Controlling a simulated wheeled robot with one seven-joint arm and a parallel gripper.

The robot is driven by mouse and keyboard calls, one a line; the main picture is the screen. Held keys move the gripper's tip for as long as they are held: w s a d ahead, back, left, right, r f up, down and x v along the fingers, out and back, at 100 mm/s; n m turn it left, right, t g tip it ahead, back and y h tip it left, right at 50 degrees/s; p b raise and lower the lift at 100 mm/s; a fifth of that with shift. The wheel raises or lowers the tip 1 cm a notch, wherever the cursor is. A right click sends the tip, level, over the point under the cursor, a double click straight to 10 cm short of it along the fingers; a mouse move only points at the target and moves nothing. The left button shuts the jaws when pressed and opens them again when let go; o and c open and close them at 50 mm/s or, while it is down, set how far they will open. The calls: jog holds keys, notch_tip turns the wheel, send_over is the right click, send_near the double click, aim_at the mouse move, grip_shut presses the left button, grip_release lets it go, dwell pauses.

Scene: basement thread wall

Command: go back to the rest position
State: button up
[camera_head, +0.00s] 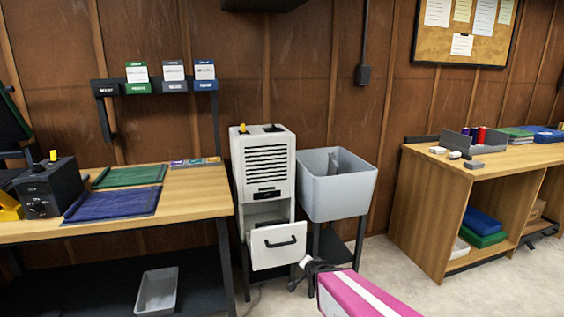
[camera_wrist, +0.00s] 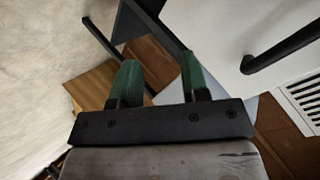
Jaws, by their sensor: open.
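My gripper (camera_wrist: 158,64) is open and empty in the wrist view, its two green fingers apart with nothing between them. In the head view my gripper (camera_head: 302,272) shows small and dark at the end of my pink arm section, just right of the white drawer front (camera_head: 277,247). That drawer is part of the white louvred unit (camera_head: 264,165) and sits out from it, with a gap open above. The black drawer handle (camera_head: 280,241) also shows at the right of the wrist view (camera_wrist: 282,46), apart from the fingers.
A grey sink tub (camera_head: 338,190) on dark legs stands right of the unit. A wooden workbench (camera_head: 195,190) with green and blue mats is at left; a wooden shelf bench (camera_head: 425,215) is at right. Bare floor (camera_head: 400,268) lies between the tub and the right bench.

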jog(key=s+d+r+n+g+h, duration=0.1)
jog(key=s+d+r+n+g, duration=0.3)
jog(key=s+d+n+g, duration=0.4)
jog(key=s+g, duration=0.1)
jog(key=g, duration=0.1)
jog(key=shift+s+d+r+g, duration=0.15)
jog(key=shift+s+r+g, duration=0.05)
jog(key=shift+s+g, duration=0.15)
dwell(0.7)
